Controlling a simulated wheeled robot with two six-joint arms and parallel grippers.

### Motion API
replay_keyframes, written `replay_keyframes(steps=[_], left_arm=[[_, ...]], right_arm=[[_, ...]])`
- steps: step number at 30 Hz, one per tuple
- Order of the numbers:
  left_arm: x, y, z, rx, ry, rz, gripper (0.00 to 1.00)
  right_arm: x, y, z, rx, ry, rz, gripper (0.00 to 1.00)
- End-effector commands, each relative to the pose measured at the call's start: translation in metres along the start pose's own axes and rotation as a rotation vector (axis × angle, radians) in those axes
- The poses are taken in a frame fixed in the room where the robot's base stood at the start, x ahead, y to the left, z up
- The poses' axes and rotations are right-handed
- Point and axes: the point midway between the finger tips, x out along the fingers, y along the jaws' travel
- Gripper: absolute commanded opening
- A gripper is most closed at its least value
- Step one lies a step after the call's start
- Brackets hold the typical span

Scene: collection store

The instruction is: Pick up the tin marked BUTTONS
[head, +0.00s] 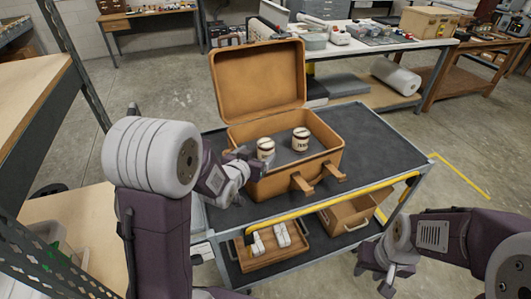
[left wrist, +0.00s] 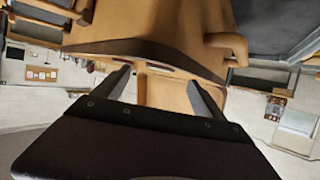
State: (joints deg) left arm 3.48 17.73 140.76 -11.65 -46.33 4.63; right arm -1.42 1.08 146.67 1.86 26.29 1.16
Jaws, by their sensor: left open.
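Two small cream tins with dark bands stand inside an open tan suitcase (head: 275,185) on the cart. The left tin (head: 265,148) is close to my left gripper, and its marking is too small to read. The right tin (head: 300,139) has dark lettering that I cannot read surely. My left gripper (head: 248,163) is at the suitcase's left side, near the left tin and apart from it. In the left wrist view its two fingers (left wrist: 160,76) are spread with nothing held, the tan suitcase beyond them; no tin shows there. My right gripper (head: 376,279) hangs low right of the cart, its opening unclear.
The suitcase lid (head: 257,80) stands up at the back. The dark cart top (head: 375,140) is clear to the right. A yellow handle bar (head: 330,209) runs along its front. A wooden tray (head: 270,262) and a box (head: 347,217) are on the lower shelf. Shelving stands at left.

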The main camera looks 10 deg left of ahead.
Motion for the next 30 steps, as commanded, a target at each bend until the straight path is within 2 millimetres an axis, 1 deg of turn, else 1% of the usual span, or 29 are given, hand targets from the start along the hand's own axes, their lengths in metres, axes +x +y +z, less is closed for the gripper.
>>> replay_keyframes(steps=[1,3,9,14,15,18,25,26,27,29,30], left_arm=[[0.008,0.001,0.0,0.0,-0.002,0.001,0.81],[0.017,0.0,0.0,0.0,-0.002,0.001,0.81],[0.026,-0.001,-0.003,0.001,0.0,0.001,0.81],[0.054,-0.004,-0.012,0.001,-0.001,0.001,0.81],[0.061,-0.004,-0.01,0.001,-0.001,0.001,0.81],[0.072,-0.004,-0.01,0.001,-0.001,0.001,0.81],[0.074,-0.004,-0.01,0.001,0.0,0.001,0.81],[0.074,-0.004,-0.01,0.001,0.0,0.001,0.73],[0.073,-0.004,-0.01,0.001,0.0,0.001,0.62],[0.073,-0.004,-0.01,0.001,0.0,0.001,0.45],[0.073,-0.004,-0.01,0.001,0.0,0.001,0.34]], right_arm=[[-0.001,0.0,0.0,0.0,0.0,0.0,0.33],[-0.001,0.0,0.0,0.0,0.0,0.0,0.33],[-0.003,0.0,0.0,0.0,0.0,0.0,0.33],[-0.009,0.0,-0.001,0.0,0.0,0.0,0.33],[-0.008,0.0,-0.001,0.0,0.0,0.0,0.33],[-0.008,0.0,-0.001,0.0,0.0,0.0,0.33],[-0.008,0.0,-0.001,0.0,0.0,0.0,0.33],[-0.008,0.0,-0.001,0.0,0.0,0.0,0.33],[-0.008,0.0,-0.001,0.0,0.0,0.0,0.33],[-0.008,0.0,-0.001,0.0,0.0,0.0,0.33],[-0.008,0.0,-0.001,0.0,0.0,0.0,0.33]])
